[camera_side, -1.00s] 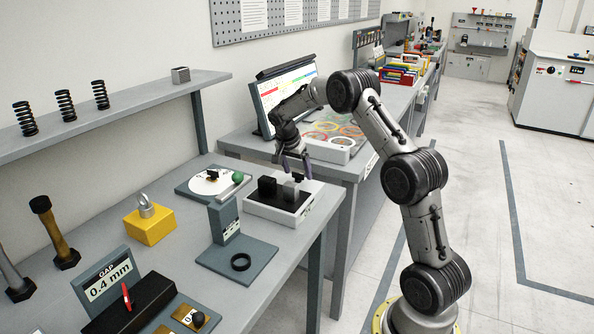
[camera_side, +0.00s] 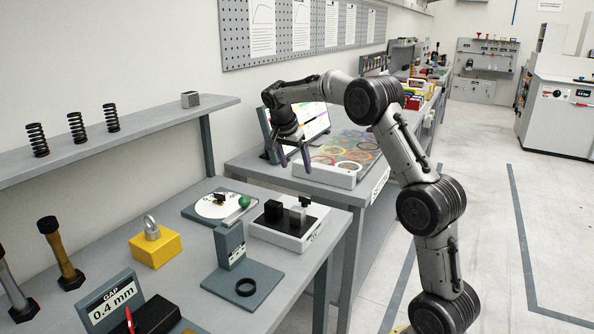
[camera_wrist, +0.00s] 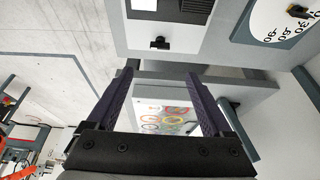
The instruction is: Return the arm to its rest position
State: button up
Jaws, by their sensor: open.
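My gripper (camera_side: 295,162) hangs from the arm above the benches, near the gap between the near bench and the far one. Its two dark fingers are spread, with nothing between them. In the wrist view, my gripper (camera_wrist: 163,85) also shows wide open and empty. Below and in front of it in the side view, a white and black fixture (camera_side: 290,226) stands on the near bench, with a black block (camera_side: 273,210) and a small grey block (camera_side: 297,215) on it. My gripper is clear of the fixture.
Behind the gripper are a screen (camera_side: 312,120) and a mat with coloured rings (camera_side: 345,148). Open floor lies right.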

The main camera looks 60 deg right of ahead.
dwell(0.4)
jog(key=s+a+r+n+t, duration=0.1)
jog(key=s+a+r+t, duration=0.1)
jog(key=a+r, duration=0.65)
jog(key=s+a+r+n+t, duration=0.2)
jog(key=s+a+r+n, duration=0.25)
jog(key=s+a, duration=0.35)
jog(key=s+a+f+n+t+y, duration=0.2)
jog(key=s+a+n+y, duration=0.15)
jog(key=s+a, duration=0.55)
jog(key=s+a+f+n+y, duration=0.1)
jog(key=s+a+f+n, duration=0.2)
jog(key=s+f+n, duration=0.5)
jog(key=shift+s+f+n, duration=0.35)
jog(key=shift+f+n, duration=0.25)
jog(key=shift+f, duration=0.3)
